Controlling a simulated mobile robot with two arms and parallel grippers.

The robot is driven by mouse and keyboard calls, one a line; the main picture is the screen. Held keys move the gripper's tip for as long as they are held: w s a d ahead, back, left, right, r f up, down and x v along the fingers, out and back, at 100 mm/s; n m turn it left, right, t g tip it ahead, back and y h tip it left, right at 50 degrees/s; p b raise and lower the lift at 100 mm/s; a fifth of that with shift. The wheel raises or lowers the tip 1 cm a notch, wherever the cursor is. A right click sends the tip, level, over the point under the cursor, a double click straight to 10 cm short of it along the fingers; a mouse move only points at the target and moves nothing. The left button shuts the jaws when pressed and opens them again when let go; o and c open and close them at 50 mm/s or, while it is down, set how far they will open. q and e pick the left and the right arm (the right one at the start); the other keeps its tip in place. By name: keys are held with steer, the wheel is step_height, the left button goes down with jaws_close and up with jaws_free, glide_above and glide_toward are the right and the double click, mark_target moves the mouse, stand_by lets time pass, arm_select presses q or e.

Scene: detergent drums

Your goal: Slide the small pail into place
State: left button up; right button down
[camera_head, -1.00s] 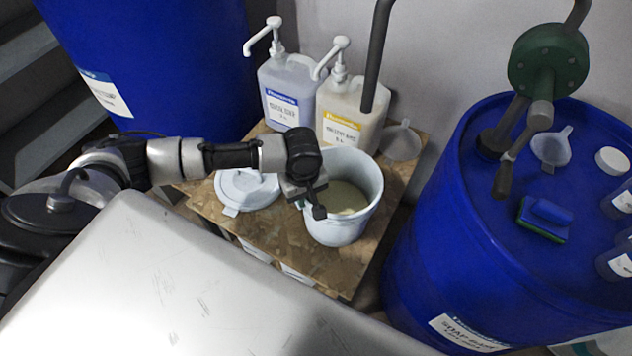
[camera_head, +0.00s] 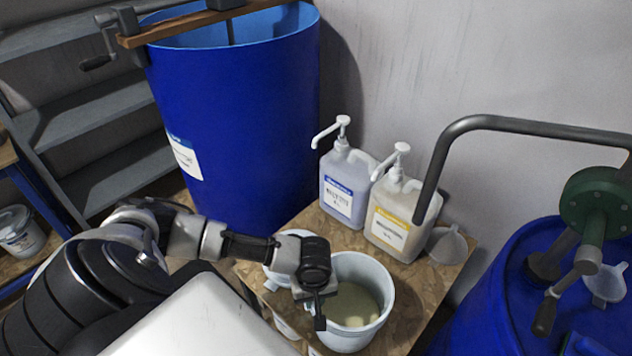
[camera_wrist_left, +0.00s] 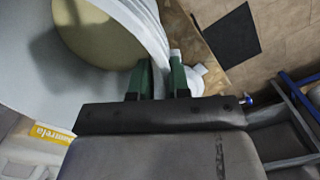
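The small pail (camera_head: 377,318) is white and open, with pale yellowish liquid inside. It stands upright on the chipboard top (camera_head: 430,290), in front of two pump bottles. My left gripper (camera_head: 318,311) is at the pail's left rim, pointing down. In the left wrist view, the green fingers of my left gripper (camera_wrist_left: 160,80) stand close together on either side of the pail's wall (camera_wrist_left: 148,22), and look shut on its rim. A white lid (camera_head: 275,279) lies left of the pail, partly hidden by my arm. My right gripper is out of view.
A bottle with a blue label (camera_head: 343,190) and one with a yellow label (camera_head: 398,222) stand behind the pail. A funnel (camera_head: 447,245) is at the right edge. Large blue drums stand at left (camera_head: 240,110) and right (camera_head: 490,300).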

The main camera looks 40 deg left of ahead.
arm_select(q)
steer(key=o, duration=0.4)
step_height(320, 180, up, 11)
stand_by(0.4)
